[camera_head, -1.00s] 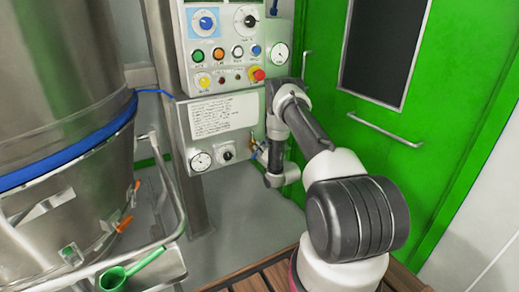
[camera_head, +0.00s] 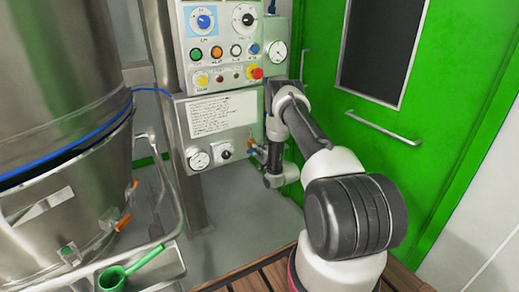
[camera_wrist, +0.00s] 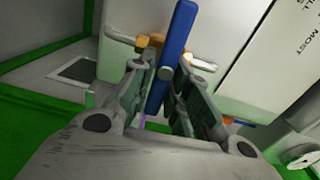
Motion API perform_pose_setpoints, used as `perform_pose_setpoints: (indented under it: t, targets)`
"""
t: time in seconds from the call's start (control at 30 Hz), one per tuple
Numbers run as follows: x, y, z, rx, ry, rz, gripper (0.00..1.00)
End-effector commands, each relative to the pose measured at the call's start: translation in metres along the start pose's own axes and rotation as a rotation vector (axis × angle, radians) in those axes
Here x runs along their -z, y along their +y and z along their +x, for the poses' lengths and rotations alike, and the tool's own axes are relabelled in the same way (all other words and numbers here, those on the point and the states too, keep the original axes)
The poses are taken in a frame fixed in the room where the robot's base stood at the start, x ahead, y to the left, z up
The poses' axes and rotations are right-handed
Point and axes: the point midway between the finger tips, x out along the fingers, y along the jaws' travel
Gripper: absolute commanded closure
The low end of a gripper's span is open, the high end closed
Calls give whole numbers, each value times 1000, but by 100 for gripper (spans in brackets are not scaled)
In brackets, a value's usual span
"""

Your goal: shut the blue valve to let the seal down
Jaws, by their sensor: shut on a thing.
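The blue valve handle (camera_wrist: 178,42) stands between my gripper's two fingers in the wrist view, its upper end sticking out past them. It lies roughly crosswise to the valve's brass and pale body (camera_wrist: 150,42). My gripper (camera_wrist: 166,88) is shut on the handle. In the head view my gripper (camera_head: 263,152) is at the right edge of the lower panel, small and partly hidden by my arm. The blue seal (camera_head: 70,150) shows as a thin band around the steel vessel at left, with a dark gap beside it.
The control panel (camera_head: 222,40) with knobs, buttons and a gauge is above the valve. The lower panel (camera_head: 222,118) carries a label, with a small gauge (camera_head: 199,160) below. A green door (camera_head: 370,135) stands close on the right. A green scoop (camera_head: 130,270) is at lower left.

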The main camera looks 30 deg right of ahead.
Motion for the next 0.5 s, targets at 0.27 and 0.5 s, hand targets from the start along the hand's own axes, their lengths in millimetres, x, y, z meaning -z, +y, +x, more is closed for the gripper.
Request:
perform_pose_setpoints:
  t: [0.27,0.5]
  targets:
    - [1,2,-1,-3,2,56,100]
    - [1,2,-1,-3,2,61,100]
